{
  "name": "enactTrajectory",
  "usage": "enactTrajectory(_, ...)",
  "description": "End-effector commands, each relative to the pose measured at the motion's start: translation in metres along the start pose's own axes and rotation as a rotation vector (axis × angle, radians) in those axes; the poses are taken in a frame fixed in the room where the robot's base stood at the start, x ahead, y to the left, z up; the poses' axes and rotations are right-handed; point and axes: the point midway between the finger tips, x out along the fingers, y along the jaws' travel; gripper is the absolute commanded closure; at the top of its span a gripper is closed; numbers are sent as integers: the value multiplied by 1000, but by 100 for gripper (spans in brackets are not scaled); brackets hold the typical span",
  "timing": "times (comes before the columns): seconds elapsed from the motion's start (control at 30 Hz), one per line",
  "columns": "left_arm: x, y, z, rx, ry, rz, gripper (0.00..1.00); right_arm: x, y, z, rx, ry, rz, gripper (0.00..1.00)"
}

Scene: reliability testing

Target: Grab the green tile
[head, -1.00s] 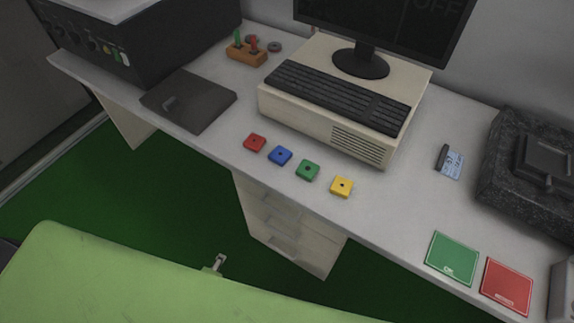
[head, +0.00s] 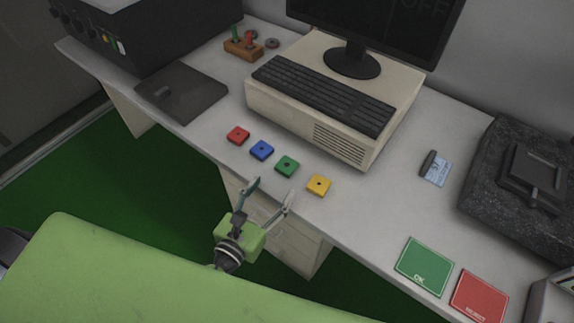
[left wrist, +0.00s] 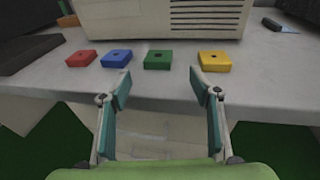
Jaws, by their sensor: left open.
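The green tile (head: 286,166) is a small square block with a dark hole in its top. It lies on the light grey desk between the blue tile (head: 262,150) and the yellow tile (head: 319,185). My left gripper (head: 273,190) is open and empty at the desk's front edge, short of the green tile. In the left wrist view the green tile (left wrist: 158,60) is ahead, between and beyond the open fingers (left wrist: 160,82), not touched by them. My right gripper is not in view.
A red tile (head: 238,135) lies left of the blue one. The beige computer case (head: 310,120) with a keyboard stands behind the tiles. A green OK pad (head: 424,266) and a red pad (head: 479,297) lie at the right. The desk (head: 370,205) is clear right of the yellow tile.

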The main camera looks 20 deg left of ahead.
Motion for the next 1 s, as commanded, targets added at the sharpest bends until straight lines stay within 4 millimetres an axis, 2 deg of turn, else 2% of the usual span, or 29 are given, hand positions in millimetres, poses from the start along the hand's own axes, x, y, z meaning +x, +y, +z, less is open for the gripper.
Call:
enactTrajectory(0.1,18,0,0,-2,-1,1,43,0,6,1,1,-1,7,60)
enactTrajectory(0.37,36,1,1,-3,-1,1,43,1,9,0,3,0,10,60)
enactTrajectory(0.6,71,3,2,-3,0,1,43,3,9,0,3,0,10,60)
enactTrajectory(0.73,78,3,1,-3,3,-1,43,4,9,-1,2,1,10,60)
enactTrajectory(0.93,78,3,1,-3,4,-1,43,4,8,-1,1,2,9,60)
enactTrajectory(0.97,78,3,1,-3,4,-1,48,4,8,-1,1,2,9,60)
enactTrajectory(1.0,78,3,1,-3,4,0,59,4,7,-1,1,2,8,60)
